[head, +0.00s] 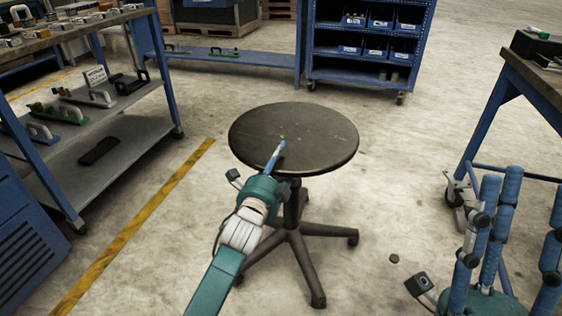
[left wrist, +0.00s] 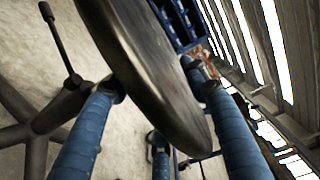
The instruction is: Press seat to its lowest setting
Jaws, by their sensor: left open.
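The stool's round dark seat (head: 300,130) sits level on a central post in the head view. My left gripper (head: 276,160) is at its near edge, with one blue finger over the top. In the left wrist view the seat (left wrist: 140,65) appears edge-on between the spread fingers of my open left gripper (left wrist: 158,82). I cannot tell whether they touch it. A dark lever with a knobbed end (left wrist: 60,42) stands out beside the post in that view. My right gripper (head: 525,190) is at the lower right, fingers apart, empty and away from the stool.
The stool's five-legged base (head: 293,237) stands on open concrete floor. A bench with a lower shelf (head: 125,150) is at left, a blue bin rack (head: 370,78) behind, and a blue-legged table (head: 540,85) at right. A yellow line (head: 140,225) crosses the floor.

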